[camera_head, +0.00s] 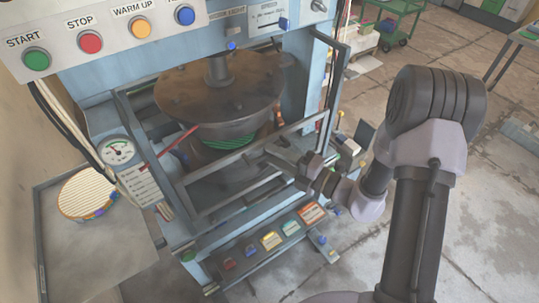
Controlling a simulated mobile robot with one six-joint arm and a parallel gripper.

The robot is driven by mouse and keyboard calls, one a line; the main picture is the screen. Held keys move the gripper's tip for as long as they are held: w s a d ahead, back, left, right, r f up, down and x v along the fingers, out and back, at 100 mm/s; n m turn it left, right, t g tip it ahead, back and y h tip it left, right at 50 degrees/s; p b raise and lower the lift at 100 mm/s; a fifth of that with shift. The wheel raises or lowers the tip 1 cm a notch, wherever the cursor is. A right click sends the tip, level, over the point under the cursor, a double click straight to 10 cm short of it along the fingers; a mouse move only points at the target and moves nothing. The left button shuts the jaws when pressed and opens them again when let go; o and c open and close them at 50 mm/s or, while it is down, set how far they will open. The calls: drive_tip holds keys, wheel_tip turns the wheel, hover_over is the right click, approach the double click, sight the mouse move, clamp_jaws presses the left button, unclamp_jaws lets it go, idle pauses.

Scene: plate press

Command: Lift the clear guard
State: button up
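The clear guard (222,164) is a see-through panel in a grey metal frame across the front of the blue press. Its frame bars cross in front of the lower plates, and the dark round upper plate (205,90) shows above and behind them. My gripper (268,158) reaches in from the right, with its fingers at the guard's front bars. The fingers look dark and small against the frame. I cannot tell whether they touch a bar or how far apart they are.
A control panel with START, STOP and WARM UP buttons (90,42) hangs at the upper left. A gauge (118,151) sits at the press's left. A round ribbed piece (86,194) lies on the left side table. Open floor lies right.

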drive_tip(key=shift+x, duration=0.85)
clamp_jaws()
idle(0.8)
